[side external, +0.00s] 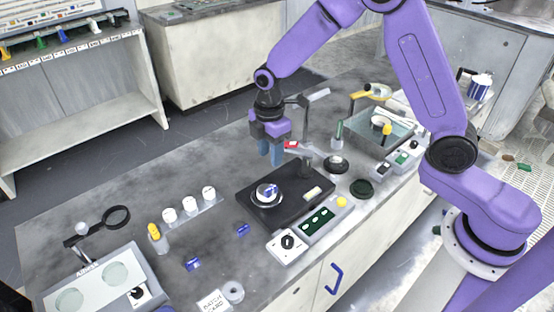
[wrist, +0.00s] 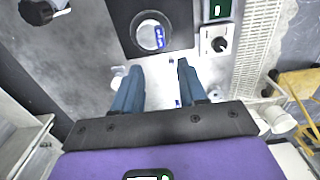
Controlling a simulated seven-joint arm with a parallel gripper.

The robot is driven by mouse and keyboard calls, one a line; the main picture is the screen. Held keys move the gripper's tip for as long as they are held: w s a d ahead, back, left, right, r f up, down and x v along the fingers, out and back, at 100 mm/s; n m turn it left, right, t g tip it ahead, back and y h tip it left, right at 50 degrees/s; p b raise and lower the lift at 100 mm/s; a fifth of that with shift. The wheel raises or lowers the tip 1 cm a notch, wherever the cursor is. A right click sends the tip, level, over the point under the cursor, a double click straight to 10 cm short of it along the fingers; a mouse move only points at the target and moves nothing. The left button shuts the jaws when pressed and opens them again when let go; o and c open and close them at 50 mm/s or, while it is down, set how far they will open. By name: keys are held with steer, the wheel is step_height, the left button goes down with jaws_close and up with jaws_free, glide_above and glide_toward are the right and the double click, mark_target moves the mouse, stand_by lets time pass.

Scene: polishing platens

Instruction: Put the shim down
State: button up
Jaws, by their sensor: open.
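A small blue piece with pale lettering, which looks like the shim (side external: 270,190), lies on the round disc (side external: 261,200) of a black polishing base. It also shows in the wrist view (wrist: 159,37), on the disc near the top. Similar blue pieces, one (side external: 193,265) and another (side external: 243,229), lie on the bench, so I cannot be sure which is the task's shim. My gripper (side external: 270,160) hangs behind the black base, fingers down. In the wrist view my gripper (wrist: 158,66) has its blue fingers apart, with nothing between them, short of the base.
A camera-like stand arm (side external: 304,130) rises close beside my gripper. White pots (side external: 190,205) stand on a strip at left.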

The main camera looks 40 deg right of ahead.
steer(key=shift+r, duration=0.2)
steer(key=s+d+r+m, duration=0.1)
steer(key=s+d+r, duration=0.2)
steer(key=s, duration=0.7)
steer(key=s+d+r+m, duration=0.2)
steer(key=s+r, duration=0.1)
steer(key=s, duration=0.7)
steer(key=s+d+r+m, duration=0.2)
steer(key=s+d+r, duration=0.1)
steer(key=s, duration=0.7)
steer(key=shift+s+d+r, duration=0.35)
steer(key=shift+r, duration=0.1)
